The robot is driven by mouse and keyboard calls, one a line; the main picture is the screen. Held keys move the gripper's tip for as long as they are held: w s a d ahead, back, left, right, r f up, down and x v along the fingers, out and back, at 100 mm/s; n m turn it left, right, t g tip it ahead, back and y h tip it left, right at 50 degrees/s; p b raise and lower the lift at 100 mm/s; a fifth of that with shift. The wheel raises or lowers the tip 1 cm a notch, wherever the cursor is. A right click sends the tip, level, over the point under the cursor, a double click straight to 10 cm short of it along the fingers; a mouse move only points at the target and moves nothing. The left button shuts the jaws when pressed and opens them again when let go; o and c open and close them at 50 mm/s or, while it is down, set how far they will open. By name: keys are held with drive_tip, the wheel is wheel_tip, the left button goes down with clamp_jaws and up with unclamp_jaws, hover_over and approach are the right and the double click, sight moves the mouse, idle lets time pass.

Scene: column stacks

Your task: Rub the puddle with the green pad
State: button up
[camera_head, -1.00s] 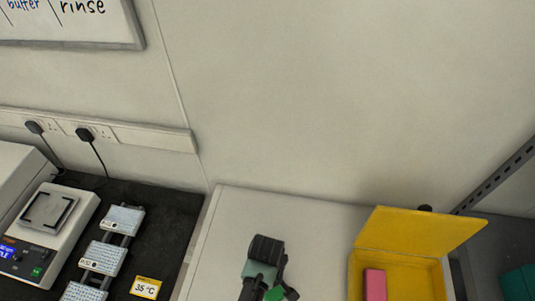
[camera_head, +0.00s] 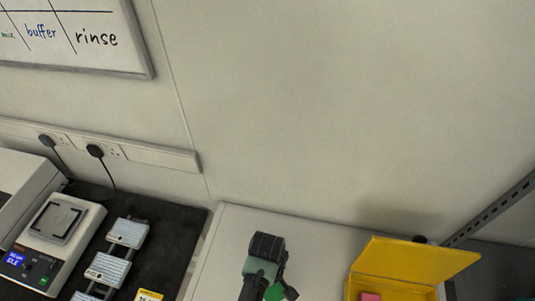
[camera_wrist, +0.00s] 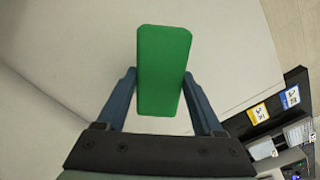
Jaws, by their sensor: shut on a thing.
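My gripper (camera_wrist: 160,82) is shut on the green pad (camera_wrist: 163,58), with one finger at each side of it in the wrist view. A pale, bare surface lies behind the pad; I cannot tell whether they touch. In the head view a small green part of the pad (camera_head: 274,292) shows beside my arm at the bottom edge. I cannot make out the puddle in either view.
An open yellow box (camera_head: 405,268) with a pink thing (camera_head: 370,297) inside stands right on the pale worktop (camera_head: 320,240). A whiteboard (camera_head: 75,38) hangs above.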

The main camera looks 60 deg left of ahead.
wheel_tip(320, 180, up, 2)
drive_tip(key=shift+a+p, duration=0.1)
drive_tip(key=shift+p, duration=0.55)
drive_tip(key=shift+r+p, duration=0.3)
drive_tip(key=shift+r, duration=0.05)
drive_tip(key=shift+f, duration=0.1)
drive_tip(key=shift+w+d+b, duration=0.3)
drive_tip(key=shift+b, duration=0.05)
drive_tip(key=w+d+r+m+b, duration=0.1)
drive_tip(key=w+d+m+b, duration=0.4)
drive_tip(key=d+m, duration=0.4)
drive_tip(key=w+d+m+b, duration=0.6)
drive_tip(key=d+m, duration=0.3)
drive_tip(key=d, duration=0.4)
drive_tip(key=shift+d+r+b, duration=0.15)
drive_tip(key=shift+r+b, duration=0.2)
drive_tip(key=shift+r, duration=0.05)
